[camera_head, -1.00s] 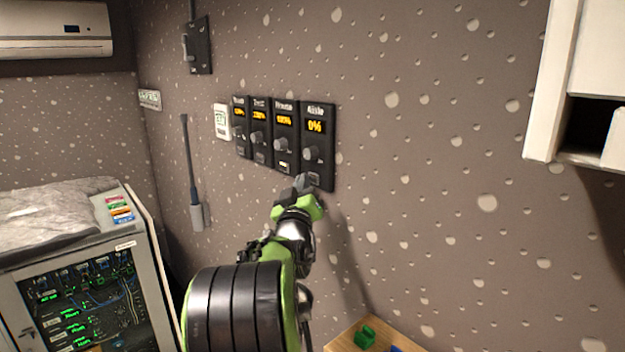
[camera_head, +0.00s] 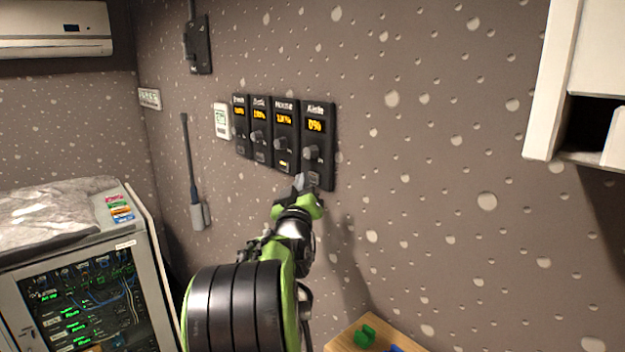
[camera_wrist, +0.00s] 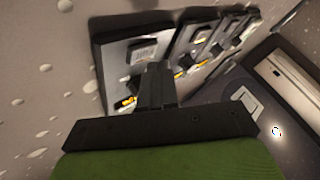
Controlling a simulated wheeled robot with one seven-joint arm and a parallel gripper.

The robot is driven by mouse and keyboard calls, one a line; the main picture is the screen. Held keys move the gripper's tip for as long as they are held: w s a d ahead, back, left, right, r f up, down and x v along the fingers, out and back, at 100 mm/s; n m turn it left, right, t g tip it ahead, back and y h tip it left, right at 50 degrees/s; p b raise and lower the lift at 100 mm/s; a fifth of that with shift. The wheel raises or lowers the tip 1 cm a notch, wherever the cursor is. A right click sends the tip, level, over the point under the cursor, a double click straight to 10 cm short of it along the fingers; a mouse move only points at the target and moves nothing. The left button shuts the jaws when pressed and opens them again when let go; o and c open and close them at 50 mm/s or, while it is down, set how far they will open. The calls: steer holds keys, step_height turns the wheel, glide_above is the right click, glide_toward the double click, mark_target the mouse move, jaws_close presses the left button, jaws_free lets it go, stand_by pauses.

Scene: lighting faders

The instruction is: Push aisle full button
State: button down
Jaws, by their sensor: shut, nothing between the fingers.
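The Aisle fader panel (camera_head: 319,147) is the rightmost of the dark panels on the wall. Its orange display (camera_head: 315,126) reads 0%, with a grey knob (camera_head: 312,152) below. Its small button (camera_head: 314,177) sits near the panel's bottom edge, just right of my gripper's tip. My gripper (camera_head: 302,183) is shut and empty, in front of the lower part of this panel. In the wrist view my gripper's fingers (camera_wrist: 155,82) overlap the nearest panel, and a pale rectangular button (camera_wrist: 143,48) shows beyond the tips. I cannot tell whether they touch the panel.
Several similar panels, including House (camera_head: 285,137), adjoin on the left, then a white wall unit (camera_head: 221,121). A white cabinet (camera_head: 556,80) hangs at the right. A wooden surface (camera_head: 345,343) with green and blue objects is below. The wall between is clear.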

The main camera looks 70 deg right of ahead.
stand_by(0.6)
steer(key=shift+s+d, duration=0.2)
steer(key=shift+d, duration=0.25)
steer(key=shift+w+a, duration=0.1)
steer(key=shift+a, duration=0.05)
steer(key=shift+w+a+b, duration=0.1)
steer(key=shift+a+b, duration=0.2)
steer(key=shift+b, duration=0.35)
